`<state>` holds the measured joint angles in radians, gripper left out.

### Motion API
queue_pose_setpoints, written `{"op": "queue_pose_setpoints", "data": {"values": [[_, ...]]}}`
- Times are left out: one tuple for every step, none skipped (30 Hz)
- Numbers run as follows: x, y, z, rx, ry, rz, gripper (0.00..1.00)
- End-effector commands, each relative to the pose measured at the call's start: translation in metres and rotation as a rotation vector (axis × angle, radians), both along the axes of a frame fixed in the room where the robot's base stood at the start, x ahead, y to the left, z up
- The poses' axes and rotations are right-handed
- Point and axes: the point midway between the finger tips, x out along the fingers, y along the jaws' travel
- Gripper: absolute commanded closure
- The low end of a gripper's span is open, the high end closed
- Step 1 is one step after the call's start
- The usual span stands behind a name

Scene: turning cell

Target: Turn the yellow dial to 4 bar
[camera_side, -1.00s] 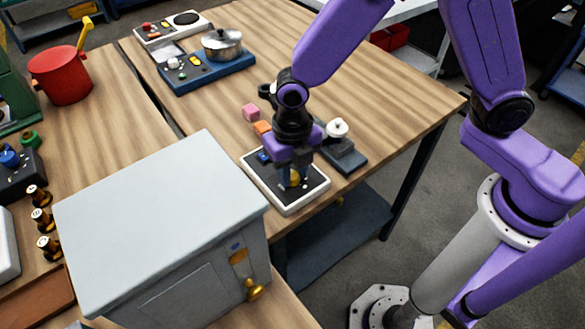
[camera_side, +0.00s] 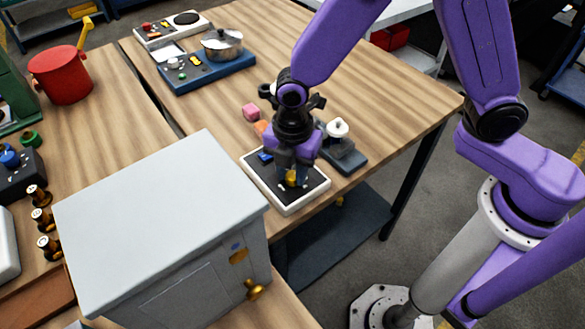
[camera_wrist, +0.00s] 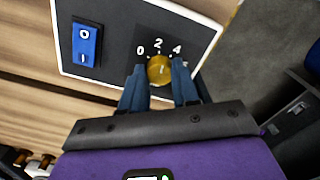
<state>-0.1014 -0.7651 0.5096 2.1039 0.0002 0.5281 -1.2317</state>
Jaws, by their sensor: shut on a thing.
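The yellow dial (camera_wrist: 160,70) sits on a black panel (camera_wrist: 118,18) with a white frame, marked 0, 2 and 4 around its far side. A short pale line on the dial points roughly toward the 2; its exact reading is too small to tell. My gripper (camera_wrist: 160,66) is shut on the dial, one blue-grey finger on each side of it. In the side view my gripper (camera_side: 291,178) reaches down onto the panel, and the dial (camera_side: 291,176) shows partly between the fingers.
A blue rocker switch (camera_wrist: 87,45) is on the same panel, left of the dial. A grey cabinet (camera_side: 160,220) stands close at the front left. A dark base with a white knob (camera_side: 337,128) is just right of the panel. Pink and orange blocks (camera_side: 251,112) lie behind it.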

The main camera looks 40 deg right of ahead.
Motion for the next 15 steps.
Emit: {"op": "queue_pose_setpoints", "data": {"values": [[0.0011, 0.0002, 0.0011, 0.002, -0.003, -0.044, 1.00], [0.0011, 0.0001, 0.0011, 0.002, -0.003, -0.072, 1.00], [0.0012, 0.0000, 0.0011, 0.002, -0.003, -0.109, 1.00], [0.0011, -0.0001, 0.0011, 0.001, -0.003, -0.136, 1.00], [0.0011, -0.0002, 0.0011, 0.001, -0.002, -0.163, 1.00], [0.0011, -0.0002, 0.0010, 0.001, -0.002, -0.197, 1.00], [0.0010, -0.0001, 0.0010, 0.001, -0.002, -0.222, 1.00], [0.0009, -0.0002, 0.0010, 0.001, -0.002, -0.245, 1.00], [0.0009, -0.0003, 0.0010, 0.001, -0.002, -0.276, 1.00], [0.0009, -0.0004, 0.0009, 0.001, -0.002, -0.299, 1.00], [0.0010, -0.0006, 0.0009, 0.000, -0.001, -0.321, 1.00], [0.0010, -0.0006, 0.0009, 0.000, -0.001, -0.348, 1.00], [0.0010, -0.0006, 0.0009, 0.000, -0.001, -0.366, 1.00], [0.0009, -0.0004, 0.0009, 0.000, -0.001, -0.384, 1.00], [0.0008, -0.0004, 0.0009, 0.000, -0.001, -0.405, 1.00]]}}
